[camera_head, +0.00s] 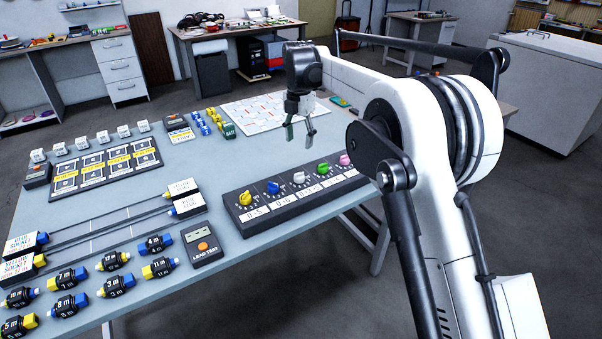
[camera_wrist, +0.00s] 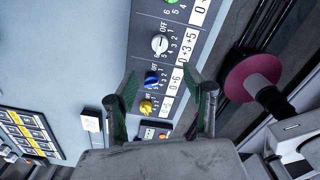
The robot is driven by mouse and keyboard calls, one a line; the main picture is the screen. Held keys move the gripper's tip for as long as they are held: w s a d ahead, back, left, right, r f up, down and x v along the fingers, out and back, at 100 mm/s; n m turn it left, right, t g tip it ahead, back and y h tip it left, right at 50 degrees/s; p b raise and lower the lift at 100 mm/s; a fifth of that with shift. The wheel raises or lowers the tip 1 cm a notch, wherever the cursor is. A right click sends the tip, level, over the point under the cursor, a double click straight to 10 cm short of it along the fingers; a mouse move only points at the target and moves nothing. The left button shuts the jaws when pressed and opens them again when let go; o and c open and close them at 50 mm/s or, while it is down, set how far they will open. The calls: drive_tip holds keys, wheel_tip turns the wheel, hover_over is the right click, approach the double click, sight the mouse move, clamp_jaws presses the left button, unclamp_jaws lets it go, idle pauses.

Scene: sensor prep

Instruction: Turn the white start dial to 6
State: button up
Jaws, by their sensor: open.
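The white start dial (camera_head: 299,177) is the middle knob on a dark dial panel (camera_head: 235,212) at the table's front right edge. It also shows in the wrist view (camera_wrist: 159,44), with an OFF mark and small numbers around it. Which mark it points at is too small to tell. My gripper (camera_head: 299,138) is open and empty, pointing down above and behind the panel, apart from the dial. In the wrist view my fingers (camera_wrist: 168,90) stand on both sides of the blue and yellow dials in the picture, with the white dial beyond the tips.
A yellow dial (camera_head: 246,198) and a blue dial (camera_head: 273,187) sit left of the white one; a green dial (camera_head: 323,169) and a pink dial (camera_head: 345,160) sit right. A white board (camera_head: 262,108) lies behind. A lead tester (camera_head: 203,246) and several connectors lie left.

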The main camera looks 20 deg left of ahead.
sight(299, 173)
wheel_tip(299, 173, down, 14)
drive_tip(key=shift+r+b, duration=0.1)
drive_tip(key=shift+b, duration=0.4)
drive_tip(key=shift+c, duration=0.2)
drive_tip(key=c, duration=1.1)
